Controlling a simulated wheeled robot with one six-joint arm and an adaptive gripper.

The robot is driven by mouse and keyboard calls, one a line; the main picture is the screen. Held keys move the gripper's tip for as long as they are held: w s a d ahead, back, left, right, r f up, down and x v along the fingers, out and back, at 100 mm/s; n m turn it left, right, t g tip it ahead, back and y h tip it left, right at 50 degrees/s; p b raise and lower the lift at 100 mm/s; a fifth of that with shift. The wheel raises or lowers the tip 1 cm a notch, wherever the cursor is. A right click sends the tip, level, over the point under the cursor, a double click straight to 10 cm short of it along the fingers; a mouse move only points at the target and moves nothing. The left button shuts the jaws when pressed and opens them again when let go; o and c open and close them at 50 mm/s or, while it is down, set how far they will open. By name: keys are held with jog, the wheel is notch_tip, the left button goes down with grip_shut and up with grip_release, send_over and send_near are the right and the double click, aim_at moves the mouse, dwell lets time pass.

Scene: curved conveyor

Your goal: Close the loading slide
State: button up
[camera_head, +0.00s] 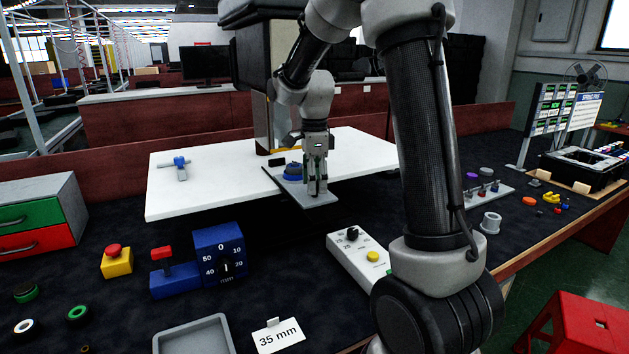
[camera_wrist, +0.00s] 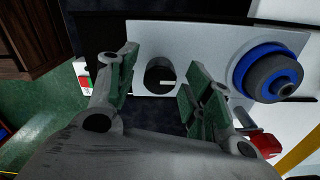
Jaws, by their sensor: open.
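The loading slide is a light grey plate (camera_head: 322,201) that sticks out past the front edge of the white table. A blue stepped round part (camera_head: 292,170) sits on it. In the wrist view the plate (camera_wrist: 205,42) carries a dark, round, knob-like piece (camera_wrist: 160,76) near its end, with the blue and grey round part (camera_wrist: 268,72) to its right. My gripper (camera_head: 317,188) points down over the plate's outer end. In the wrist view its open fingers (camera_wrist: 150,95) stand on either side of the dark piece, with gaps visible. Their exact height is unclear.
The white tabletop (camera_head: 220,190) holds a small blue-handled part (camera_head: 179,164) at left. In front are a blue dial block (camera_head: 220,258), a yellow box with a red button (camera_head: 116,261), a white control box (camera_head: 352,262) and a grey tray (camera_head: 158,345). The dark bench below the slide looks clear.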

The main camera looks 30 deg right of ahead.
grip_shut()
jog(key=shift+w, duration=2.35)
grip_release()
notch_tip(320, 180, up, 12)
